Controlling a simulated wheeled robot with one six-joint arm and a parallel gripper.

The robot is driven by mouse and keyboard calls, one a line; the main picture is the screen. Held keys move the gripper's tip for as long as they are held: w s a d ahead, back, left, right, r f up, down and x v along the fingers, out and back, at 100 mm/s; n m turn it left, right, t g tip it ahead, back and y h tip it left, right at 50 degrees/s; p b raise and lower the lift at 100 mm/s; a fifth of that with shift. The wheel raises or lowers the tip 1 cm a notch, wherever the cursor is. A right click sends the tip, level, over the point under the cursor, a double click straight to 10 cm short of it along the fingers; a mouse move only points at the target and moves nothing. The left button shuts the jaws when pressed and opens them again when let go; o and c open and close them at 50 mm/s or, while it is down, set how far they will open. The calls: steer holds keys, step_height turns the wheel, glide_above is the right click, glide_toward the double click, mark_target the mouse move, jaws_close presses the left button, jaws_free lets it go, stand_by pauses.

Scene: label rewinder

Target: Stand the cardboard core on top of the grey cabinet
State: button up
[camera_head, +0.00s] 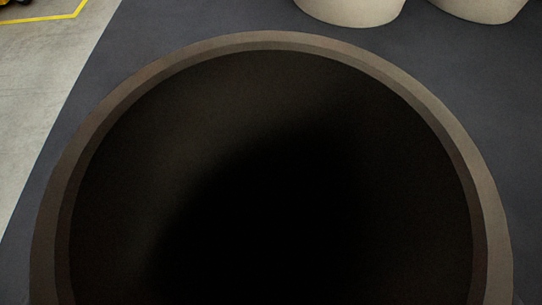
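A brown ring, which looks like the open end of the cardboard core (276,41), fills most of the view very close to the camera. I look down into its dark hollow, and its lower part runs out of the picture. My gripper's fingers do not show, so I cannot see whether they touch the core. A dark grey flat surface (215,17) lies behind and around the core. I cannot tell whether this surface is the top of the grey cabinet.
Two cream rounded objects stand at the top edge, one right of centre (350,10) and one at the far right (482,9), both cut off. Pale floor (40,100) with a yellow line (45,18) lies beyond the surface's left edge.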

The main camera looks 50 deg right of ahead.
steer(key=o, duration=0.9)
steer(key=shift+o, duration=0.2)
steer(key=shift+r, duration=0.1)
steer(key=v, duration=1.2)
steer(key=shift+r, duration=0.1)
